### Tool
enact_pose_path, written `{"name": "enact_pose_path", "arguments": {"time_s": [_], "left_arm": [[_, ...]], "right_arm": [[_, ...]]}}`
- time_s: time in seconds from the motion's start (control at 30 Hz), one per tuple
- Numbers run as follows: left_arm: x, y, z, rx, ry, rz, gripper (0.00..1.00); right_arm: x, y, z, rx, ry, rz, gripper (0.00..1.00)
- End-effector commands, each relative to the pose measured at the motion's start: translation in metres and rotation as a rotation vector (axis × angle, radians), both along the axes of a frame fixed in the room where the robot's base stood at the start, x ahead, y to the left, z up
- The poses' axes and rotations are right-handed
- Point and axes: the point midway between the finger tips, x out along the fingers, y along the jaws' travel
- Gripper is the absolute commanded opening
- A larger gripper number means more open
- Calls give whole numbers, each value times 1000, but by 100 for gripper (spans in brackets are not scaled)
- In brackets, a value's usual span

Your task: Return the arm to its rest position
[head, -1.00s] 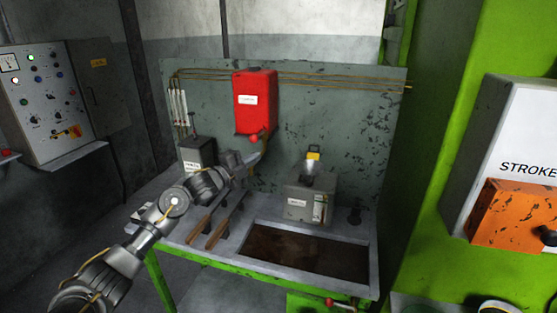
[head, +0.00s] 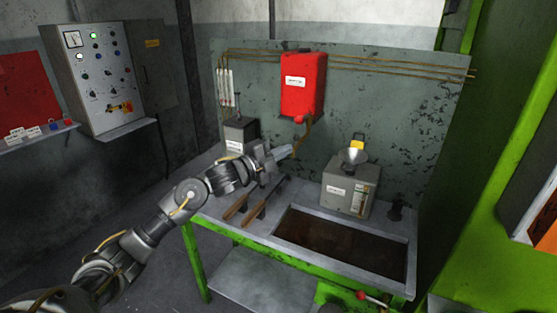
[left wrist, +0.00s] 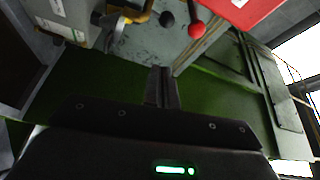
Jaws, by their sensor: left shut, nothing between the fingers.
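My left arm reaches in from the lower left in the head view. Its gripper (head: 284,152) is over the back of the green-framed bench (head: 240,240), below the red wall box (head: 303,85) and left of the grey box (head: 347,190). In the left wrist view the two fingers (left wrist: 161,88) are together, with nothing between them. That view also shows the red box (left wrist: 240,10) at the top, and its red ball knob (left wrist: 197,28) beyond the fingertips. My right gripper is in neither view.
Two wooden-handled tools (head: 240,205) lie on the bench below the forearm. A dark container (head: 239,134) stands behind the arm. A dark sunken tray (head: 345,245) is at the bench front. A control panel (head: 95,75) hangs on the left, and a green machine (head: 490,190) stands right.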

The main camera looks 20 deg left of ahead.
Motion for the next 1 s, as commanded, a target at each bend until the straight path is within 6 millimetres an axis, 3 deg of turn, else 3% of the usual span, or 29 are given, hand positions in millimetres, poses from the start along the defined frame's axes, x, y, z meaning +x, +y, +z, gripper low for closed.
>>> {"name": "enact_pose_path", "arguments": {"time_s": [0.2,0.57,0.67,0.77,0.87,1.0], "left_arm": [[-15,9,-2,1,0,0,0],[-18,8,-7,-9,14,6,0],[-26,0,-36,-57,80,32,0],[-48,-13,-89,-151,213,100,0],[-88,-24,-155,-282,401,212,0],[-165,-30,-238,-463,685,408,0]], "right_arm": [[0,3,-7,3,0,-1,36],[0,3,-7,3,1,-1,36],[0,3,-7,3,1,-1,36],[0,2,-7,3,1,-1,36],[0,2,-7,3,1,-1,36],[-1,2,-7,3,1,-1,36]]}}
